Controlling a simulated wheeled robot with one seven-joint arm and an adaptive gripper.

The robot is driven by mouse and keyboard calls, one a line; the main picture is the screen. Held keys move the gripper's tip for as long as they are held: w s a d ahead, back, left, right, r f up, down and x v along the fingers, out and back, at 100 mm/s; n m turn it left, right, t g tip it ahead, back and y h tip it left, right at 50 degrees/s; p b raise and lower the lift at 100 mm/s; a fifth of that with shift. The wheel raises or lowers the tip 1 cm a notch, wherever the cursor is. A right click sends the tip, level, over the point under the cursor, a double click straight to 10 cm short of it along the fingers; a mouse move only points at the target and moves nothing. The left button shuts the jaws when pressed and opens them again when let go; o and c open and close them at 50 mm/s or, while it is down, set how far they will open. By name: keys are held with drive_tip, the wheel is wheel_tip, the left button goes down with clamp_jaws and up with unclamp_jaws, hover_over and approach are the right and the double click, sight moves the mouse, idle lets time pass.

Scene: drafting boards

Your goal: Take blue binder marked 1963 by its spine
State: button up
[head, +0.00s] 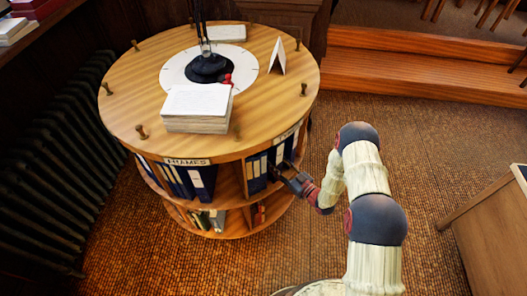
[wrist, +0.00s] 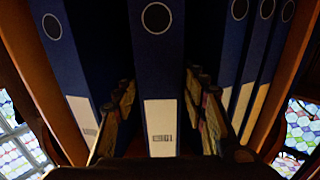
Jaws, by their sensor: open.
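A blue binder (wrist: 157,60) with a round finger hole and a white label stands upright in the middle of the wrist view. The small dark marking on its label is too unclear to read. My gripper (wrist: 163,105) is open, with one finger on each side of this binder's spine. I cannot tell whether either finger touches it. In the head view my gripper (head: 287,178) is at the front of the upper shelf of the round wooden stand (head: 140,80), partly hiding the binders there.
Another blue binder (wrist: 52,28) stands to the left and several blue binders (wrist: 232,45) stand close on the right. Wooden dividers flank the compartment. A paper stack (head: 196,110) lies on the stand's top. A radiator (head: 50,160) is at left and a desk (head: 490,235) at right.

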drive_tip(key=shift+x, duration=1.1)
drive_tip(key=c, duration=0.3)
drive_tip(key=c, duration=0.7)
clamp_jaws()
